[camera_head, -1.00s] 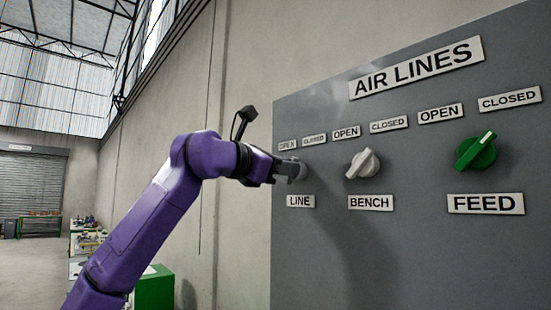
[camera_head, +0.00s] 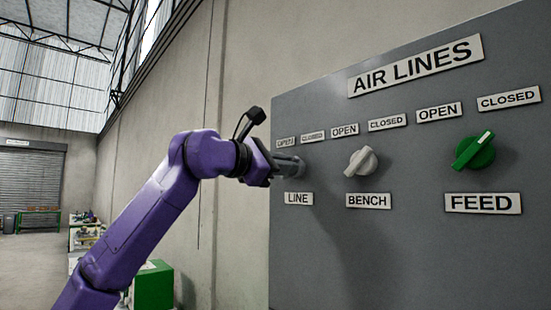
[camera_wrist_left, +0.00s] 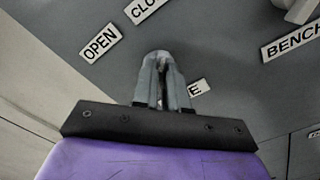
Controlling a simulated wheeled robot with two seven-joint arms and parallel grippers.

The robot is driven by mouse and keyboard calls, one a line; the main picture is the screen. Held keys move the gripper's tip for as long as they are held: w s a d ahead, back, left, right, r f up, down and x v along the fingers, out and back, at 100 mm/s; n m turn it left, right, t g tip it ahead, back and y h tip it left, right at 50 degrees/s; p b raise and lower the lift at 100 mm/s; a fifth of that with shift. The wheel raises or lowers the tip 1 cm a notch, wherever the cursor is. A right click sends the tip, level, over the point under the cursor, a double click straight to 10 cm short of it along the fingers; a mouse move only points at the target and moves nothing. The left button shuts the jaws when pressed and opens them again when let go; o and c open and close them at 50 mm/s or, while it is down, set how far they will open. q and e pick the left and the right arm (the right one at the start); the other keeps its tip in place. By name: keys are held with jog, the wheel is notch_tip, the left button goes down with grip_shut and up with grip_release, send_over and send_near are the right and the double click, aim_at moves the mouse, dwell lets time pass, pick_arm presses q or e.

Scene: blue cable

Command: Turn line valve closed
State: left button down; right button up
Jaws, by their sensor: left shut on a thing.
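The line valve knob (camera_wrist_left: 158,60) is a small pale grey knob on the grey panel, above the LINE label (camera_head: 299,199). My left gripper (camera_head: 292,165) reaches it from the left and covers most of it in the head view. In the left wrist view the two fingers (camera_wrist_left: 162,84) are close together and shut on the knob. The OPEN label (camera_wrist_left: 101,43) and part of the CLOSED label (camera_wrist_left: 145,8) show beyond the fingers, tilted in that view. The knob's pointer is hidden, so its exact angle cannot be told. My right gripper is not in view.
The panel also carries a white BENCH knob (camera_head: 361,162) and a green FEED knob (camera_head: 474,150), right of my left gripper. The AIR LINES sign (camera_head: 417,66) is above. A bare wall (camera_head: 240,80) lies left of the panel.

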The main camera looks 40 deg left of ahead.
pick_arm(q)
jog(key=c, duration=0.6)
grip_release()
jog(key=shift+w+a, duration=0.1)
jog(key=shift+a, duration=0.05)
jog(key=shift+w+f, duration=0.1)
jog(key=shift+w, duration=0.1)
jog(key=s+b, duration=0.1)
jog(key=s, duration=0.2)
jog(key=s+b, duration=0.2)
jog(key=s, duration=0.2)
jog(key=s+b, duration=0.1)
jog(key=s, duration=0.2)
jog(key=shift+s+a, duration=0.35)
jog(key=shift+a, duration=0.05)
